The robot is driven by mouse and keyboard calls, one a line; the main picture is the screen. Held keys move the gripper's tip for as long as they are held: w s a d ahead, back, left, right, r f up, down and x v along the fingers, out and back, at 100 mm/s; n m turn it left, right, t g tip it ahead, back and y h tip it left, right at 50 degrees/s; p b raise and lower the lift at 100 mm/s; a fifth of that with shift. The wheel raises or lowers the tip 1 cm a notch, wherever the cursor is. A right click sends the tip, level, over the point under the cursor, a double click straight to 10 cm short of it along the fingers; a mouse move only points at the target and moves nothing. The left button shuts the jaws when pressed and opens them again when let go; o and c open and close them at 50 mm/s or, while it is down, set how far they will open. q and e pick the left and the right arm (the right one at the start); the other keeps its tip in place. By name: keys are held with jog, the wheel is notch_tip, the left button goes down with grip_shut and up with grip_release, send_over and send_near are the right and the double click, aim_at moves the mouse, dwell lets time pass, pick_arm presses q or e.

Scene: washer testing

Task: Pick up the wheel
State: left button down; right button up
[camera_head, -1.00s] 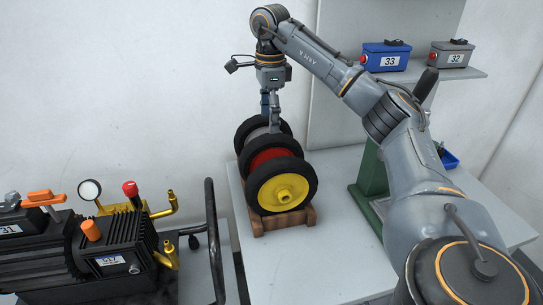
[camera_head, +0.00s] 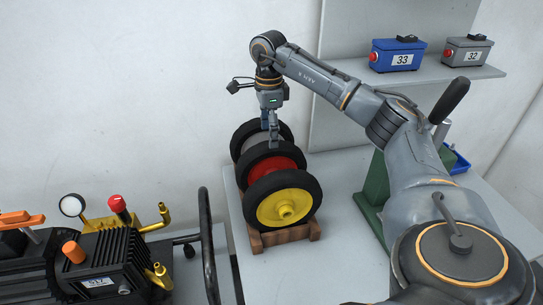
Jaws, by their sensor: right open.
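Three black-tyred wheels stand upright in a row on a wooden rack (camera_head: 285,234). The front one is the yellow-hub wheel (camera_head: 285,207), the middle one is the red-hub wheel (camera_head: 288,164), and the back one is the grey-hub wheel (camera_head: 248,138), mostly hidden. My right gripper (camera_head: 269,134) points down over the back and middle wheels. Its fingers are open, with the tips close to the tyre tops; I cannot tell whether they touch. My left gripper is not in view.
The rack stands on a grey table (camera_head: 330,266). A black pump (camera_head: 105,262) with brass fittings stands on a cart with a black handle (camera_head: 207,240) at left. Blue box 33 (camera_head: 397,55) and grey box 32 (camera_head: 466,51) sit on a shelf. A green stand (camera_head: 372,196) is partly behind my arm.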

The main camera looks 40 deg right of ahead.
aim_at(258, 161)
jog(key=shift+d+f, duration=0.1)
jog(key=shift+f, duration=0.5)
jog(key=f+p, duration=0.1)
jog(key=f, duration=0.2)
jog(key=f+p, duration=0.1)
jog(key=shift+s+d+f+p, duration=0.1)
jog(key=shift+d+f+p, duration=0.05)
jog(key=shift+d+p, duration=0.2)
jog(key=shift+f, duration=0.2)
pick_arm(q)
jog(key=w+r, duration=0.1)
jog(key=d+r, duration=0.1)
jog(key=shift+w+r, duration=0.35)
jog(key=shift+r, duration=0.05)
pick_arm(e)
jog(key=shift+a, duration=0.1)
jog(key=shift+c, duration=1.3)
grip_shut()
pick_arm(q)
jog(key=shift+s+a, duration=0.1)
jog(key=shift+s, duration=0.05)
pick_arm(e)
jog(key=shift+r, duration=0.1)
